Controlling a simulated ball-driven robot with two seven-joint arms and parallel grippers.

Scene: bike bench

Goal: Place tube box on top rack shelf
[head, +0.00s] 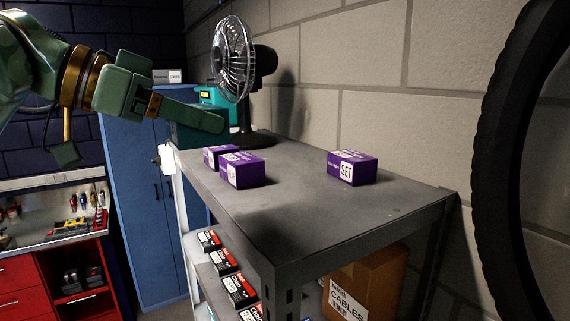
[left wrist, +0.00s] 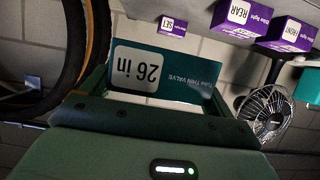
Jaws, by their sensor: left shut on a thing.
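The tube box (left wrist: 165,70) is teal with a white "26 in" label and "Tube THIN VALVE" lettering. It shows upside down between my left fingers in the left wrist view. In the head view, my left gripper (head: 208,122) is shut on it near the far left end of the rack, in front of the fan. Part of the dark teal box (head: 192,136) shows below the finger, which hides the rest. Whether it touches the shelf I cannot tell. The grey top rack shelf (head: 300,215) has bare room at its near end. My right gripper is not in view.
Two purple boxes (head: 243,171) stand close together on the top shelf, with a purple SET box (head: 352,168) to their right. A black fan (head: 233,75) stands at the far end. Small boxes (head: 240,290) and a cables carton (head: 365,283) sit below. A tyre (head: 500,160) hangs at right.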

